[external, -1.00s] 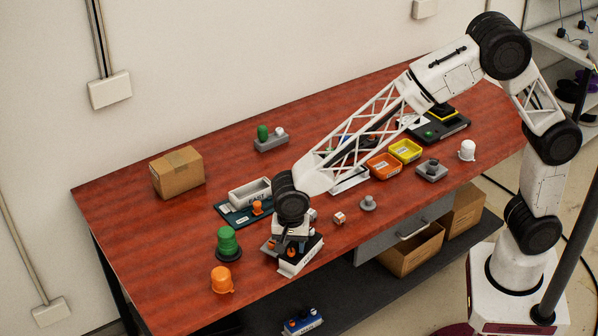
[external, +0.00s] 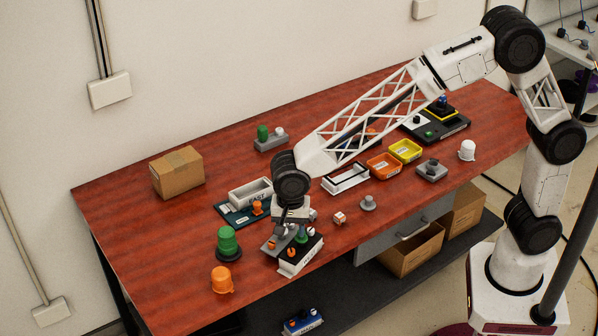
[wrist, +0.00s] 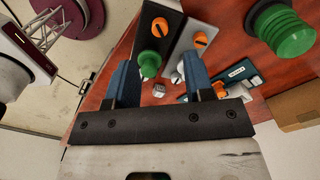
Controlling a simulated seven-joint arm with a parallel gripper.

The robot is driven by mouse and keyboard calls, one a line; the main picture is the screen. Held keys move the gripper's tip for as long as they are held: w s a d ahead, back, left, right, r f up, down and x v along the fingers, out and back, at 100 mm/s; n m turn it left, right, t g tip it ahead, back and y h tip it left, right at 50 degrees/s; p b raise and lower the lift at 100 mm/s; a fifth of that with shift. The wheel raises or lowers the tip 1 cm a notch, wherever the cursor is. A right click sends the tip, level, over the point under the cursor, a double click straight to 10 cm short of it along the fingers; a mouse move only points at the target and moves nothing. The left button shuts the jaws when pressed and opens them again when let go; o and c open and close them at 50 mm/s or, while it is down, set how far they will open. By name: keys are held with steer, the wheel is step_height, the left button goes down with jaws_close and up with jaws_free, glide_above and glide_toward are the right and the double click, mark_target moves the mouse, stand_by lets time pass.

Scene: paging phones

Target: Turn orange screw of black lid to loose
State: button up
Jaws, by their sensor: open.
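The black lid (wrist: 155,38) lies on a small white-sided box (external: 288,268) near the table's front edge. It carries an orange screw (wrist: 160,27), also seen in the external view (external: 291,252), and a green knob (wrist: 149,62). A grey lid (wrist: 188,50) with its own orange screw (wrist: 199,37) lies alongside it. My gripper (wrist: 156,62) is open and empty, with blue fingers spread apart. The green knob shows between the fingers in the wrist view, and the black lid's orange screw lies beyond the fingertips. In the external view my gripper (external: 290,222) is just above the box's far end.
A green domed button (external: 228,243) and an orange dome (external: 221,280) stand left of the box. A grey bin (external: 250,193) is behind, and a small cube (external: 339,217) lies to the right. A cardboard box (external: 177,172) stands farther back.

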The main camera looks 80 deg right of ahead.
mark_target(291, 250)
steer(key=n, duration=0.5)
steer(key=shift+n, duration=0.3)
steer(key=n, duration=0.6)
steer(key=shift+n, duration=0.3)
steer(key=n, duration=1.1)
steer(key=shift+n, duration=0.4)
steer(key=shift+f, duration=0.15)
steer(key=shift+f, duration=3.75)
